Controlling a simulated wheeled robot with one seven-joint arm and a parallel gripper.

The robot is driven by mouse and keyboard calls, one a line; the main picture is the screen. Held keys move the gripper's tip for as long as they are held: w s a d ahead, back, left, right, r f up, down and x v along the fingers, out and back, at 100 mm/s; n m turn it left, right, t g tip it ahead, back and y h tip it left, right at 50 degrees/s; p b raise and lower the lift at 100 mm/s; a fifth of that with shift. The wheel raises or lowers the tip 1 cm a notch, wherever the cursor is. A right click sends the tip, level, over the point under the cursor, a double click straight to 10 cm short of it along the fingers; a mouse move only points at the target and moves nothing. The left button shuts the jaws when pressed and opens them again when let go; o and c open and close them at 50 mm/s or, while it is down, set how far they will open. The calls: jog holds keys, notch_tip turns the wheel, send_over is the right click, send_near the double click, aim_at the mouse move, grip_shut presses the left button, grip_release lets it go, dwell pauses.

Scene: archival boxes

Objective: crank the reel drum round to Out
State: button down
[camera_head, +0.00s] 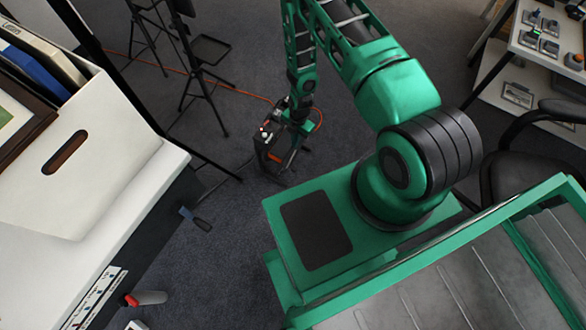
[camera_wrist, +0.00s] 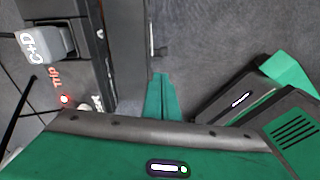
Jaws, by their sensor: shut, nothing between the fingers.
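A black device with a red light (camera_head: 264,140) stands in the middle of the head view, beside the end of my arm, with an orange cable trailing near it. I take it to be the reel unit. In the wrist view its dark panel (camera_wrist: 80,60) is at the left, with red "TRIP" lettering, a lit red lamp (camera_wrist: 65,99) and a grey block marked "C+D" (camera_wrist: 42,44). My gripper (camera_wrist: 160,80) is shut and empty, to the right of that panel. I cannot make out the drum or its crank clearly, nor which way it is turned.
A white box of files (camera_head: 110,135) stands on a table at the left. A red-and-grey handle (camera_head: 148,298) is at the lower left. Black stands (camera_head: 208,50) are at the back. A chair (camera_head: 530,150) and shelves with small devices (camera_head: 540,40) are right. Grey floor lies between.

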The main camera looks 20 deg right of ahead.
jog(key=s+a+f+n, duration=0.2)
jog(key=s+f, duration=0.2)
jog(key=f, duration=0.3)
send_over(294, 171)
notch_tip(294, 171, down, 12)
jog(key=shift+f, duration=0.25)
